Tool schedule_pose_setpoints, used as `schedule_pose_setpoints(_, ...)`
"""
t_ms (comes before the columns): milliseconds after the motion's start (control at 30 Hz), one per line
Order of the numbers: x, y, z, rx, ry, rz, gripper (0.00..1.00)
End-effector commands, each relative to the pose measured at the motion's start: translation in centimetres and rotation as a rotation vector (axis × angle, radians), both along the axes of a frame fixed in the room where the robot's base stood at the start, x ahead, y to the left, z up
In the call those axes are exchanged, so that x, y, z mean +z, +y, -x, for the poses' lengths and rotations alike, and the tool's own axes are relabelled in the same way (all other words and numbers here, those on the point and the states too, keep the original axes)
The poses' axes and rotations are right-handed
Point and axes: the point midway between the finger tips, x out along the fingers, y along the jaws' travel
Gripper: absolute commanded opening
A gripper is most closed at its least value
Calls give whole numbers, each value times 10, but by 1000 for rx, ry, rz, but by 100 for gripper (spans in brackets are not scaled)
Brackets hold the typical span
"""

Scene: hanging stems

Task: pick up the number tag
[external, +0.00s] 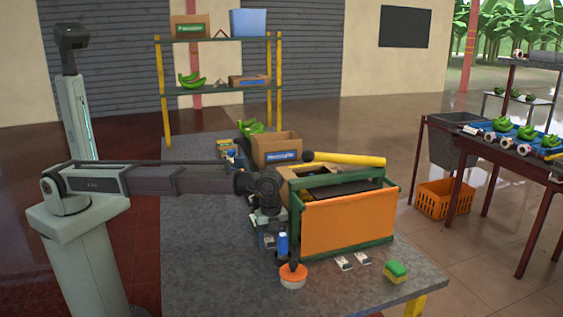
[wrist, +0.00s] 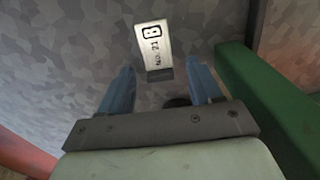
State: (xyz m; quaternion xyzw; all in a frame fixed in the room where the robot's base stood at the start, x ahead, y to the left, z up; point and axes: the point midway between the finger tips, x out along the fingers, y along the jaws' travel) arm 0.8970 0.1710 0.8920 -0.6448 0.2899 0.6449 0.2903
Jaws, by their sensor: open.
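A white number tag (wrist: 153,42) printed "No. 21" and a boxed letter lies on the grey mottled table in the wrist view. It has a dark grey lower end, just beyond and between my fingertips. My gripper (wrist: 163,82) is open, its two blue fingers apart with nothing held between them. In the external view my gripper (external: 282,246) hangs low over the table, left of the orange-sided crate. Two small white tags (external: 344,263) (external: 363,258) lie in front of the crate there. I cannot tell which tag the wrist view shows.
The green-framed crate (external: 347,222) stands close to my gripper's right; its green bar (wrist: 262,110) fills the wrist view's right side. A round orange-topped tub (external: 292,276) sits by the gripper. A green and yellow sponge (external: 396,272) lies farther right. The table's front left is clear.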

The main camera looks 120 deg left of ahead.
Motion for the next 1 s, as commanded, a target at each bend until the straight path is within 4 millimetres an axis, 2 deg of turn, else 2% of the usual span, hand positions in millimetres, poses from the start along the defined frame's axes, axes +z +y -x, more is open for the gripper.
schedule_pose_setpoints(100,0,0,0,0,0,0,63)
schedule_pose_setpoints(700,1,0,0,0,0,0,6)
schedule_pose_setpoints(1000,4,0,0,0,-1,0,6)
